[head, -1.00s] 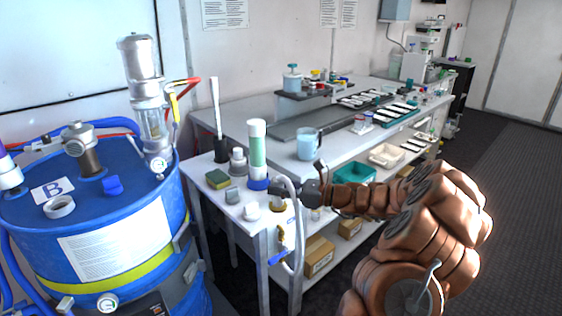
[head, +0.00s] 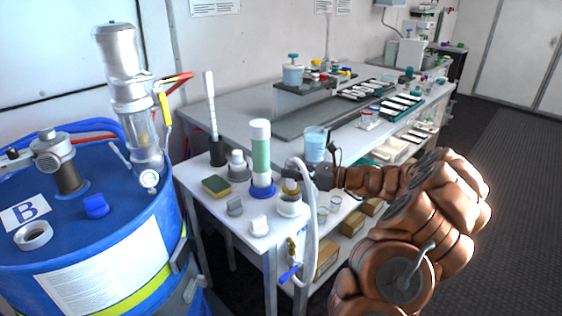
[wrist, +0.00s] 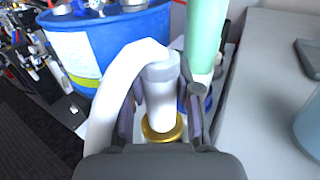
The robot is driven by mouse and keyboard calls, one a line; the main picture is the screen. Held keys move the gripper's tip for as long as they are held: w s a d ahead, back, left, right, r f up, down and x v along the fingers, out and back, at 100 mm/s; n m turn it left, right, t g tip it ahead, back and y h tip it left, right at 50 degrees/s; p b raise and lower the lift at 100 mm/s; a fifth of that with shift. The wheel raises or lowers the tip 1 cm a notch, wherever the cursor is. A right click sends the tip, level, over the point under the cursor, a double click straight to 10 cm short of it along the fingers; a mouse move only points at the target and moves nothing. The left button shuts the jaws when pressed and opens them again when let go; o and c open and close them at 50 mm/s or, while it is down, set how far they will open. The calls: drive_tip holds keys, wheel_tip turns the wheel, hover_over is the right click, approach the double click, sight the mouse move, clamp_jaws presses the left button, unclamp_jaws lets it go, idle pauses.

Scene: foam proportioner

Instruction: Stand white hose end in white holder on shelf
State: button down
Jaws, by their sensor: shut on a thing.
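My gripper (head: 306,174) is shut on the white hose end (wrist: 161,95), with one finger on each side of it in the wrist view. A brass collar (wrist: 162,130) is at the lower end of the held piece. The white hose (head: 311,225) arches over from the grip and hangs down past the shelf's front edge. A round white cup (head: 289,208), which looks like the holder, stands on the white shelf (head: 225,222) just below the brass collar in the head view. I cannot tell whether they touch. The cup is hidden in the wrist view.
A green-and-white cylinder (head: 261,155) on a blue base stands close left of the hose end. A sponge (head: 216,186) and small grey and white blocks lie on the shelf. A blue drum (head: 95,245) is at left. A blue beaker (head: 315,145) stands behind my gripper.

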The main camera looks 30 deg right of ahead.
sight(291, 188)
drive_tip(key=shift+w+f, duration=0.1)
drive_tip(key=shift+w, duration=0.2)
drive_tip(key=shift+f+b, duration=2.3)
drive_tip(key=shift+f, duration=0.45)
drive_tip(key=shift+r+p, duration=0.1)
drive_tip(key=shift+p, duration=0.65)
drive_tip(key=shift+f, duration=0.65)
drive_tip(key=c, duration=1.1)
unclamp_jaws()
drive_tip(key=shift+s, duration=0.15)
drive_tip(key=p+v, duration=0.3)
drive_tip(key=v, duration=0.8)
drive_tip(key=shift+p, duration=0.4)
